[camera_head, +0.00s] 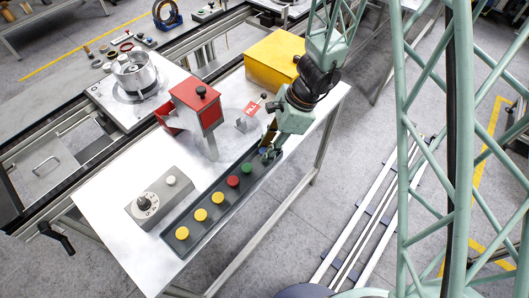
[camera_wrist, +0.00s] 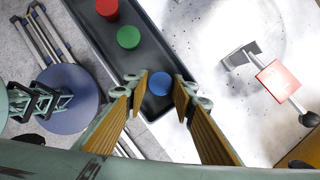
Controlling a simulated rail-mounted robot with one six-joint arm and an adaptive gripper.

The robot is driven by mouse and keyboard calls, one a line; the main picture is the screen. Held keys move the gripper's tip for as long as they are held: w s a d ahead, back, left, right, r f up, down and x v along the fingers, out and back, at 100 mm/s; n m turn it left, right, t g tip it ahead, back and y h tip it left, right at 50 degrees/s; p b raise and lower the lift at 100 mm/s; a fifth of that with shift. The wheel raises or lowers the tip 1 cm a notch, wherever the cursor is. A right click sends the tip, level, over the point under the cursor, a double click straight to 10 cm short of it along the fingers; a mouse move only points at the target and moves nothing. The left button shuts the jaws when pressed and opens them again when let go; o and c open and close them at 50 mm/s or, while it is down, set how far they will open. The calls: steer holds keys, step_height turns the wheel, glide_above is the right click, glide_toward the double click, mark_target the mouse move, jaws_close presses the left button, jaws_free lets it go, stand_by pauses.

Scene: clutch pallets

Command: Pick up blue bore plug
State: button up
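The blue bore plug (camera_wrist: 160,83) is a round blue piece at the end of a dark grey tray (camera_wrist: 125,58) in the wrist view. My gripper (camera_wrist: 161,92) is open over that end, its two fingers on either side of the plug, with a gap showing on both sides. I cannot tell its exact height above the plug. In the head view my gripper (camera_head: 268,152) is at the far end of the tray (camera_head: 216,192) and mostly hides the plug.
A green plug (camera_head: 247,168), a red plug (camera_head: 233,181) and several yellow plugs (camera_head: 201,215) share the tray. A red box on a post (camera_head: 198,105), a red tag (camera_head: 251,108) and a yellow box (camera_head: 275,58) stand nearby. A dial box (camera_head: 153,200) is at the left.

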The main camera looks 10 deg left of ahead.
mark_target(262, 151)
steer(key=shift+c, duration=0.3)
steer(key=c, duration=0.3)
steer(key=shift+r, duration=0.2)
steer(key=shift+r+p, duration=0.3)
steer(key=shift+r, duration=1.15)
steer(key=shift+d+r, duration=0.15)
steer(key=shift+d, duration=0.05)
steer(key=s+d, duration=0.1)
steer(key=d, duration=0.4)
steer(key=s+d+r+b, duration=0.1)
steer(key=d, duration=0.4)
steer(key=s+d+b, duration=0.1)
steer(key=s+d, duration=0.1)
steer(key=d, duration=0.3)
steer(key=shift+r, duration=0.2)
steer(key=shift+w, duration=0.1)
